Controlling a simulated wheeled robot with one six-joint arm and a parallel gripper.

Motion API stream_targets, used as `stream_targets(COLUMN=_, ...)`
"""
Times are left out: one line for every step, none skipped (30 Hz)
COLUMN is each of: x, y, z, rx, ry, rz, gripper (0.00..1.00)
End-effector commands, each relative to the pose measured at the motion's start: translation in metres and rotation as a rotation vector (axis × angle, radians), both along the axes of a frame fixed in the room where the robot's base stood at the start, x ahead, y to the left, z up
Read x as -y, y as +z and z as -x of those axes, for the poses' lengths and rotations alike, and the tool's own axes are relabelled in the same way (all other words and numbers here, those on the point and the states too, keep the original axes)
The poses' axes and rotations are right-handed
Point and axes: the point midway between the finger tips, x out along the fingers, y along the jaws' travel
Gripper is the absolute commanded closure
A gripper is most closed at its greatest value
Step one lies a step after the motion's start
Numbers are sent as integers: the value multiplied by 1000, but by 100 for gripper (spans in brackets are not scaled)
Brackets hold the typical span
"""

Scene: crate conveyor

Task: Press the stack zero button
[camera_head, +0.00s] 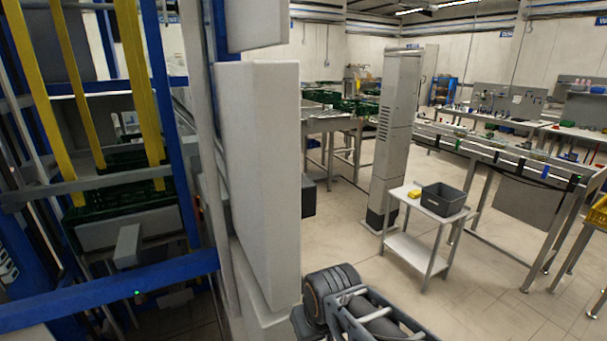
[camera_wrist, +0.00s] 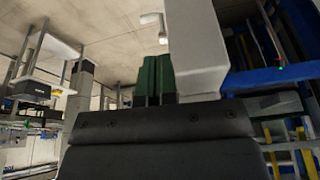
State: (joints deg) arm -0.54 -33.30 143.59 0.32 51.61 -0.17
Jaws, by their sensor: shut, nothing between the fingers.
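I cannot make out a button labelled stack zero in either view. A tall pale cabinet (camera_head: 265,180) stands in the middle left of the head view, with a small dark box (camera_head: 308,197) on its right side. The front of that box is hidden. In the wrist view, my gripper (camera_wrist: 155,60) has its two green fingers shut together with nothing between them. The pale cabinet (camera_wrist: 200,45) fills the space just behind and right of the fingertips; I cannot tell whether they touch it. My gripper does not show in the head view.
A blue frame with yellow posts (camera_head: 72,80) and dark green crates (camera_head: 125,200) stands left. A small table (camera_head: 415,255) holds a grey bin (camera_head: 443,199) and a yellow object (camera_head: 414,194). A grey column (camera_head: 393,135) stands behind it. Open floor lies between cabinet and table.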

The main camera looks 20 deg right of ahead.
Motion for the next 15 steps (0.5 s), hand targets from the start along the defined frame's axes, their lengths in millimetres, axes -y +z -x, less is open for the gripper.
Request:
stream_targets(x=0, y=0, z=0, rx=0, ry=0, rz=0, gripper=100)
stream_targets(x=0, y=0, z=0, rx=0, ry=0, rz=0, gripper=100)
stream_targets(x=0, y=0, z=0, rx=0, ry=0, rz=0, gripper=100)
stream_targets(x=0, y=0, z=0, rx=-1, ry=-1, rz=0, gripper=100)
stream_targets(x=0, y=1, z=-1, rx=-3, ry=-4, rz=-2, gripper=100)
stream_targets(x=2, y=3, z=-2, rx=-9, ry=-13, rz=-8, gripper=100)
stream_targets(x=3, y=5, z=-5, rx=-15, ry=-23, rz=-16, gripper=100)
stream_targets(x=5, y=7, z=-8, rx=-24, ry=-38, rz=-26, gripper=100)
stream_targets(x=11, y=12, z=-13, rx=-42, ry=-66, rz=-47, gripper=100)
stream_targets(x=16, y=15, z=-17, rx=-55, ry=-90, rz=-66, gripper=100)
stream_targets(x=21, y=20, z=-23, rx=-69, ry=-118, rz=-88, gripper=100)
stream_targets(x=28, y=25, z=-32, rx=-92, ry=-156, rz=-124, gripper=100)
stream_targets(x=34, y=29, z=-39, rx=-106, ry=-187, rz=-153, gripper=100)
stream_targets(x=41, y=33, z=-46, rx=-122, ry=-218, rz=-185, gripper=100)
stream_targets(x=51, y=38, z=-56, rx=-138, ry=-262, rz=-232, gripper=100)
